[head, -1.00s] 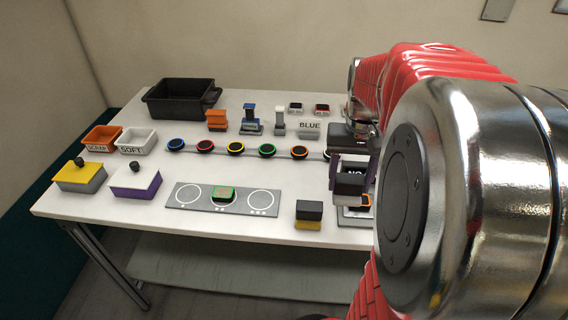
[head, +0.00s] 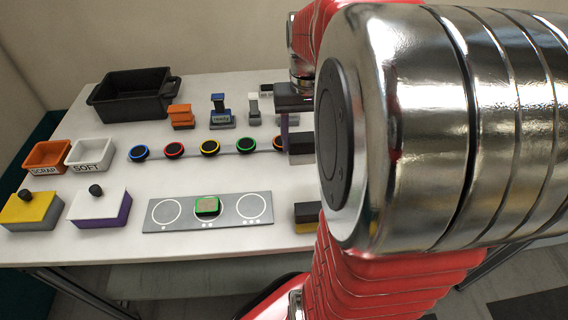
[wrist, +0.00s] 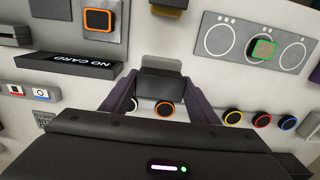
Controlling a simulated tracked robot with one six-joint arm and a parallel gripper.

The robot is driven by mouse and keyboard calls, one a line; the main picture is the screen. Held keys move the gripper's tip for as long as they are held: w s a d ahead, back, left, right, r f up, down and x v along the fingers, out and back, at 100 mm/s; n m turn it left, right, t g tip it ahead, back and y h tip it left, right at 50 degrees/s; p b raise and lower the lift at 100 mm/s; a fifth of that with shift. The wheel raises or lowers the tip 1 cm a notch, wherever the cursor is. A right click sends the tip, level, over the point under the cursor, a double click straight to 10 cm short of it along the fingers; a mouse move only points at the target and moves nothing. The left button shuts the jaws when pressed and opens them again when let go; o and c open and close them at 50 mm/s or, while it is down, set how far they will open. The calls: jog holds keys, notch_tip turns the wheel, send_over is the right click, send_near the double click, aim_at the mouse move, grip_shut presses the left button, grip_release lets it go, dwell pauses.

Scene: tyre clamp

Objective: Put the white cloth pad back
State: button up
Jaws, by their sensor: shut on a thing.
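My gripper (wrist: 160,90) is shut on a dark block (wrist: 160,66), which has a slightly paler grey part in the wrist view. The held block also shows in the head view (head: 301,146), above the table and partly hidden by my arm. No white cloth face is clearly visible on it, so I cannot tell for sure that it is the white cloth pad. A similar black-and-yellow block (head: 307,219) stands on the table near the front edge, partly covered by my arm.
A grey plate with three circles (head: 188,214) holds a green-rimmed piece (head: 207,206). Several coloured rings (head: 174,150) form a row behind it. Bins, knobbed boxes and a black crate (head: 133,95) fill the left.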

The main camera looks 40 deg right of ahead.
aim_at(303, 156)
jog(key=shift+d+f, duration=0.1)
jog(key=shift+f, duration=3.05)
jog(key=shift+f, duration=1.85)
jog(key=shift+f, duration=0.1)
jog(key=o, duration=0.9)
notch_tip(303, 156, up, 12)
jog(key=shift+r, duration=0.1)
